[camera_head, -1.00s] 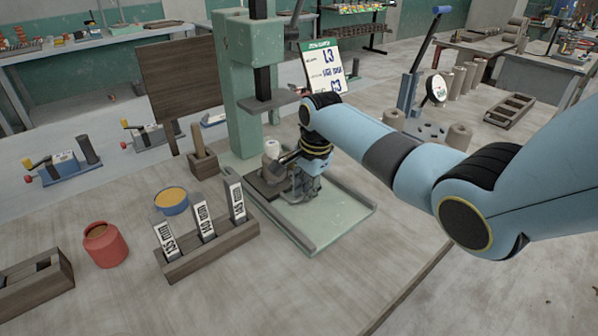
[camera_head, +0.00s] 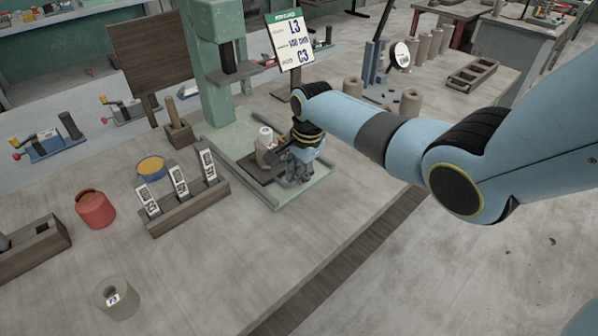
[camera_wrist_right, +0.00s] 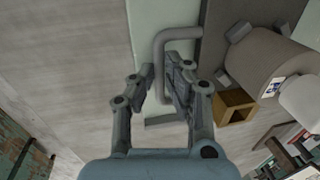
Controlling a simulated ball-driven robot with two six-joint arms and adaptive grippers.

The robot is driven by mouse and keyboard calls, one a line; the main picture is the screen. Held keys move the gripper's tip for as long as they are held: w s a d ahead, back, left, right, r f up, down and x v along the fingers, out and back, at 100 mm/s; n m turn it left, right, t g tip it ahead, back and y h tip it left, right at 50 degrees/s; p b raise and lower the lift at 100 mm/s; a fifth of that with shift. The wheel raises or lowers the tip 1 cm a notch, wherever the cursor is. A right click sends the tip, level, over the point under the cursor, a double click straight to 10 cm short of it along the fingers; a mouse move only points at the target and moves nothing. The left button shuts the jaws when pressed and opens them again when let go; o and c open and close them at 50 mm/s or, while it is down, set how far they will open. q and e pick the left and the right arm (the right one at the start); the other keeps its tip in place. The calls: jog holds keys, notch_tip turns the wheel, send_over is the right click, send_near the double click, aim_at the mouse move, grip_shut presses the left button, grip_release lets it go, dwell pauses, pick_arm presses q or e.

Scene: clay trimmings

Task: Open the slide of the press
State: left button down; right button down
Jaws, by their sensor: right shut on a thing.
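The green press (camera_head: 218,75) stands on the table, with a pale green base (camera_head: 272,194) reaching toward the front right. Its dark slide (camera_head: 258,170) lies on that base and carries a grey clay cylinder (camera_head: 264,152) with a white top. The slide's grey U-shaped handle (camera_wrist_right: 187,33) shows in the right wrist view. My right gripper (camera_head: 298,172) is low over the base at the slide's outer end. In the wrist view its fingers (camera_wrist_right: 164,80) are shut on the handle's bar. My left gripper is out of view.
A rack of labelled cards (camera_head: 185,212) stands left of the base, with a red pot (camera_head: 95,208) and blue bowl (camera_head: 152,168) nearby. A written sign (camera_head: 289,42) stands behind. The front table surface is mostly clear.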

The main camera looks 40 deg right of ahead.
jog(key=c, duration=1.4)
grip_release()
jog(key=r, duration=0.4)
jog(key=s+r, duration=0.1)
jog(key=r, duration=0.3)
jog(key=s+r, duration=0.1)
jog(key=r, duration=0.2)
jog(key=shift+s+d+r, duration=0.1)
jog(key=shift+r, duration=0.3)
